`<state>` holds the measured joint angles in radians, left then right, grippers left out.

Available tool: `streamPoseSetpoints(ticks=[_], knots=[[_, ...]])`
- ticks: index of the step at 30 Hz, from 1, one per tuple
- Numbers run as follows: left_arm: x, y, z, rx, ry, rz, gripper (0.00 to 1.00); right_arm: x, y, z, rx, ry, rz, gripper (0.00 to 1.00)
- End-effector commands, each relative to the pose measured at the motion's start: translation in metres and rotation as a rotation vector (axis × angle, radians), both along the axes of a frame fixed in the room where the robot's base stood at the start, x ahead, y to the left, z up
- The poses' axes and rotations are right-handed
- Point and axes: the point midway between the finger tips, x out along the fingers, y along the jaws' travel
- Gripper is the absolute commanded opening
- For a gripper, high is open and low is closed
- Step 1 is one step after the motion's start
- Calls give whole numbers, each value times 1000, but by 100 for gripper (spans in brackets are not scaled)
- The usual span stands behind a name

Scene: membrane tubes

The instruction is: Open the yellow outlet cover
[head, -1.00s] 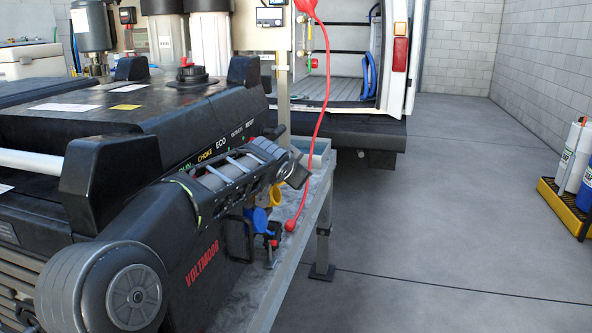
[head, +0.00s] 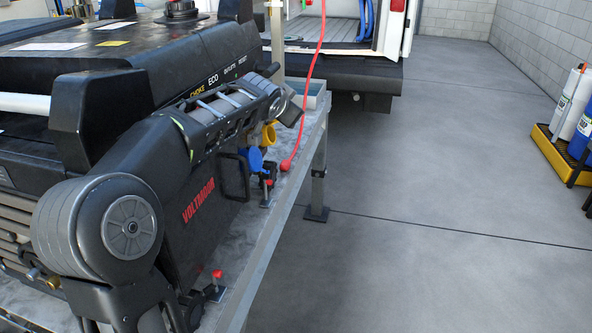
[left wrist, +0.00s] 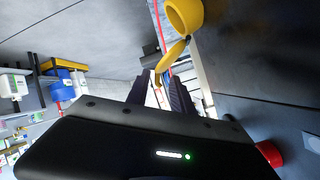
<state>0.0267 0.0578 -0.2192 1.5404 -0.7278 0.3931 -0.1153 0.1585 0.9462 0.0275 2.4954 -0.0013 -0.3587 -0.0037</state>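The yellow outlet (head: 268,133) is on the side of the black generator (head: 215,205). In the left wrist view the round yellow outlet (left wrist: 186,14) is at the top, with a thin yellow cover (left wrist: 172,56) standing out from it, seen nearly edge-on. My left gripper (head: 291,114) is beside and just above the outlet in the head view. In the left wrist view its two dark fingers (left wrist: 160,88) are apart, with the cover's outer edge in line with the gap. I cannot tell whether they touch it. My right gripper is in neither view.
A blue outlet cover (head: 252,159) sits just below the yellow one. A red cable (head: 316,75) hangs close to the right of my gripper. A red-topped clamp (head: 215,284) stands on the metal bench (head: 262,262).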

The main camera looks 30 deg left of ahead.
Motion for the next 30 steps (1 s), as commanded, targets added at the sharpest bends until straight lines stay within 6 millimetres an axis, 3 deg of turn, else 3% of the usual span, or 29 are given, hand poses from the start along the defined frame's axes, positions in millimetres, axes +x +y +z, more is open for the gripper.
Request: streamPoseSetpoints(ticks=[7, 13, 22, 30], knots=[[2, -6, -20, 0, 0, -2, 28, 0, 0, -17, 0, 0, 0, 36], [4, -12, -32, 130, 44, -5, 28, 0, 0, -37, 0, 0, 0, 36], [6, -16, -64, 491, 171, -6, 28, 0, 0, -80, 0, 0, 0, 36], [3, -10, -88, 847, 298, -6, 28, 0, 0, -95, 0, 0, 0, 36]])
